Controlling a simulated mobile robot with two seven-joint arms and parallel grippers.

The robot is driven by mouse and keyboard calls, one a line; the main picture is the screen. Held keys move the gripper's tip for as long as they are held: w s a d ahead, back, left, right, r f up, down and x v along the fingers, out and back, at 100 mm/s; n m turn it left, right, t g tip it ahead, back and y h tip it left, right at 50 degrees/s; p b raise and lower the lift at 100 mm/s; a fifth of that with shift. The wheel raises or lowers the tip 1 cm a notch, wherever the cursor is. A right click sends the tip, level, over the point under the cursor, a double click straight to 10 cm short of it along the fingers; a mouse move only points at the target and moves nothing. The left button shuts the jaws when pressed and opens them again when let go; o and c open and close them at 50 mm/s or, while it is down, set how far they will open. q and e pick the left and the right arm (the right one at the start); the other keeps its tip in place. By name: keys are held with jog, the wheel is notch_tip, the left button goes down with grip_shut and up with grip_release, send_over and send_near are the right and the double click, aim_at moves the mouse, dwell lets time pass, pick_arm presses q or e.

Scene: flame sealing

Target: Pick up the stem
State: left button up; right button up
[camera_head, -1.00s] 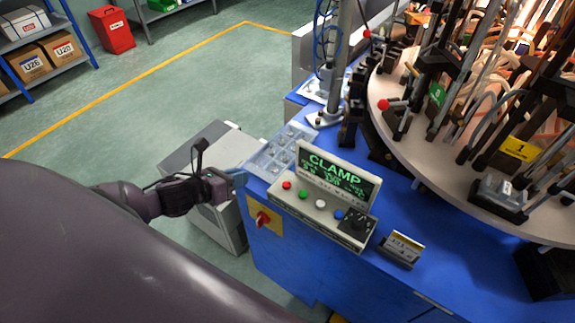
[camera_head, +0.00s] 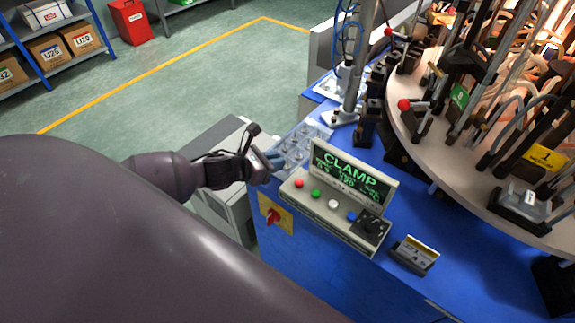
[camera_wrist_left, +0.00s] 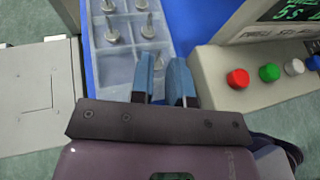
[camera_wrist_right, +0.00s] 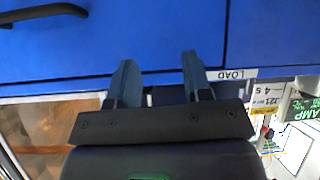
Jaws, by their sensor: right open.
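A pale compartment tray (camera_wrist_left: 130,75) with several small grey metal stems (camera_wrist_left: 146,25) standing upright in it lies ahead of my left gripper in the left wrist view. The tray also shows in the head view (camera_head: 300,147), at the blue bench's left end. My left gripper (camera_wrist_left: 163,68) is open with a fairly narrow gap, its fingertips at the tray's near right corner. No stem shows between its fingers. In the head view it (camera_head: 272,161) is beside the tray's near edge. My right gripper (camera_wrist_right: 157,68) is open and empty, facing a blue panel in the right wrist view.
The control box (camera_head: 345,185) with a CLAMP screen and buttons stands just right of the tray. A metal post (camera_head: 355,75) rises behind the tray. The round turntable (camera_head: 440,165) with clamps and tubes fills the right. A card holder (camera_head: 415,256) stands near the front edge.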

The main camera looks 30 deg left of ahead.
aim_at(287, 164)
pick_arm(q)
jog(key=x, duration=0.4)
jog(key=shift+w, duration=0.2)
grip_shut()
